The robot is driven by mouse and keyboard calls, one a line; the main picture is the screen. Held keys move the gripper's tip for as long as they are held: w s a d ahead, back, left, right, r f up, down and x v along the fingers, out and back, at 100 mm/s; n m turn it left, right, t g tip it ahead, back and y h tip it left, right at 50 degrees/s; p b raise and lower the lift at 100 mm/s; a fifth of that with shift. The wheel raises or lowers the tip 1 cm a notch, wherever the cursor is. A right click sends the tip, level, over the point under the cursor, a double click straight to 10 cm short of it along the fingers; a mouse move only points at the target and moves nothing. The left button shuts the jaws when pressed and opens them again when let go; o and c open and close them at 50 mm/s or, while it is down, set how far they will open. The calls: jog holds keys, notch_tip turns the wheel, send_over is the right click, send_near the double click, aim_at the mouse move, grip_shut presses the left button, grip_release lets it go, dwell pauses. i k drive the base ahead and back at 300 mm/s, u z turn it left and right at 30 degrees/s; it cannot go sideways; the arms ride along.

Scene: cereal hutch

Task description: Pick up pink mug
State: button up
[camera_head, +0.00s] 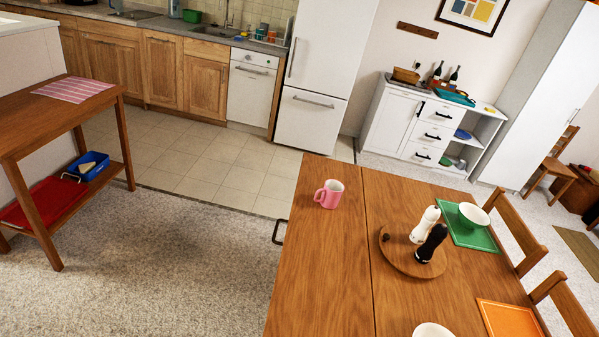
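A pink mug (329,194) stands upright near the far left corner of the wooden dining table (318,262). Its handle points left and its inside looks pale. Nothing touches it, and the tabletop around it is bare. My gripper is not in view, so I cannot see whether it is open or shut.
A round wooden tray (400,258) holds a white mill (425,222) and a black mill (431,243), right of the mug. Chairs (518,232) line the right side. Carpet (150,262) left of the table is open.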

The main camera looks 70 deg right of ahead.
aim_at(328, 195)
jog(key=z, duration=0.05)
jog(key=i, duration=2.8)
jog(key=z, duration=3.45)
jog(key=i, duration=1)
